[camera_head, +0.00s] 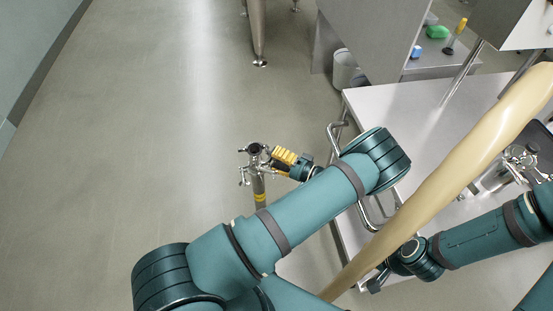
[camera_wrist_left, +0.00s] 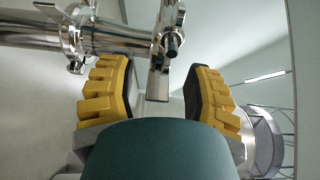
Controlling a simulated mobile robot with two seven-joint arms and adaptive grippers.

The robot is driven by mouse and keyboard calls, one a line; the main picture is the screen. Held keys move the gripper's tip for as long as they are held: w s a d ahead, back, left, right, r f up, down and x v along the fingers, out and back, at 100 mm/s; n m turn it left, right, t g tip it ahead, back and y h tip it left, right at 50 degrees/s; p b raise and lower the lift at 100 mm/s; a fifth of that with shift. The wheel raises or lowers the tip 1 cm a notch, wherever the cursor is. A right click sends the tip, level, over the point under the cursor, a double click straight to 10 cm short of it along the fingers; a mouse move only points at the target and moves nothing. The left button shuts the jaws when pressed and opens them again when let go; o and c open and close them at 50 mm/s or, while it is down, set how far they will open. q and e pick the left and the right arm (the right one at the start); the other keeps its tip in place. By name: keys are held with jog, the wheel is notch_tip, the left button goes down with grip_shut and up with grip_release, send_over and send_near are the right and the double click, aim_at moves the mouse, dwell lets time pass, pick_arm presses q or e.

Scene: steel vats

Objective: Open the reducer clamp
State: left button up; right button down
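A steel pipe fitting with clamps (camera_head: 256,152) stands upright left of the table in the head view; I cannot tell which clamp is the reducer clamp. In the left wrist view, a shiny clamp (camera_wrist_left: 168,35) with a bolt and a flat steel end shows ahead of my fingers, and another clamp with a wing nut (camera_wrist_left: 72,36) is at the upper left. My left gripper (camera_head: 284,158) has yellow fingers beside the fitting. In the wrist view the left gripper (camera_wrist_left: 162,95) is open, its pads apart with no visible contact.
A thick beige hose (camera_head: 440,170) crosses in front of the steel table (camera_head: 390,105). Steel fittings (camera_head: 522,162) are at the table's right. A bent handle rail (camera_head: 333,133) runs along its left edge. A vat leg (camera_head: 257,35) stands behind. The floor at left is clear.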

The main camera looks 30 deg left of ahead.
pick_arm(q)
jog(key=o, duration=0.3)
jog(key=r, duration=0.7)
jog(key=shift+w+a+r, duration=0.1)
jog(key=shift+w, duration=0.25)
jog(key=r, duration=0.3)
jog(key=shift+s+d, duration=0.35)
jog(key=shift+s, duration=0.05)
jog(key=c, duration=0.3)
jog(key=shift+w+a, duration=0.15)
jog(key=shift+a, duration=0.15)
jog(key=shift+f, duration=0.1)
jog(key=shift+s, duration=0.2)
